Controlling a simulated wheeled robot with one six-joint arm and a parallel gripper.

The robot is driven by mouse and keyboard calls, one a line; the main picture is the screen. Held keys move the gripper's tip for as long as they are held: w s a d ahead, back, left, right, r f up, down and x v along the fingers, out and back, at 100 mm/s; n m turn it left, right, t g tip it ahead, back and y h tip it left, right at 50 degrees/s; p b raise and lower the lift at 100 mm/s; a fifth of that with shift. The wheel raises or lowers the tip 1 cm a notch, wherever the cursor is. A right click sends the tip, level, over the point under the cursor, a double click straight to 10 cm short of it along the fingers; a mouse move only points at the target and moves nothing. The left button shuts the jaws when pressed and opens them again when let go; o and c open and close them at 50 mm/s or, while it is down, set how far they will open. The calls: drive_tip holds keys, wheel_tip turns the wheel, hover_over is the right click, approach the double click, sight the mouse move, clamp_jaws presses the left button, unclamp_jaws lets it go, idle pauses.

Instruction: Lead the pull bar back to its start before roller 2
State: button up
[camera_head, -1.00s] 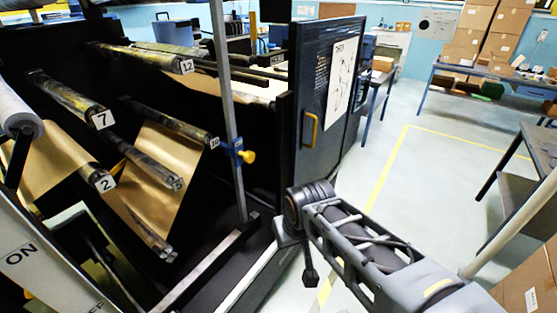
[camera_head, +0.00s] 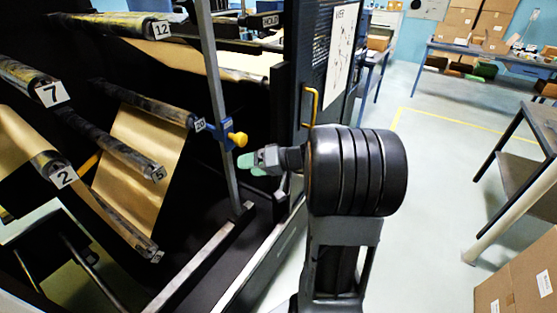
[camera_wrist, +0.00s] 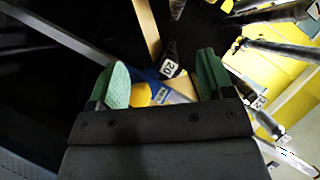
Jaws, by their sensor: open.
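My gripper (camera_head: 262,160) is open, with green fingertips, just right of and below a yellow knob (camera_head: 240,139) on a blue clamp (camera_head: 226,131) fixed to an upright metal post (camera_head: 215,80). In the wrist view, the yellow knob (camera_wrist: 141,94) shows between the open fingers (camera_wrist: 163,76), with the clamp's blue part behind it. Nothing is held. Roller 2 (camera_head: 48,163) is at the lower left, with gold kraft paper (camera_head: 143,160) running in the machine. I cannot tell which part is the pull bar.
Rollers 7 (camera_head: 32,82), 12 (camera_head: 115,22) and 20 (camera_head: 150,103) lie left of the post. An open dark door (camera_head: 310,70) with a yellow handle stands behind my arm. A cardboard box (camera_head: 520,280) is at lower right. Open floor (camera_head: 430,150) lies to the right.

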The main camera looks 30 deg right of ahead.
sight(244, 140)
drive_tip(key=w+d+m+t+h, duration=0.1)
drive_tip(key=w+d+t+h, duration=0.15)
drive_tip(key=d+t, duration=0.55)
drive_tip(key=w+a+p, duration=0.1)
drive_tip(key=w, duration=0.2)
drive_tip(key=w+a+g+p, duration=0.1)
drive_tip(key=w+p, duration=0.1)
drive_tip(key=w, duration=0.2)
drive_tip(key=w+a+g+y+p, duration=0.1)
drive_tip(key=w, duration=0.2)
drive_tip(key=shift+w+a+f+p, duration=0.2)
drive_tip(key=shift+a+f+p, duration=0.1)
drive_tip(key=shift+f+p, duration=0.1)
drive_tip(key=shift+p+x, duration=0.35)
drive_tip(key=shift+x, duration=0.55)
drive_tip(key=c, duration=1.2)
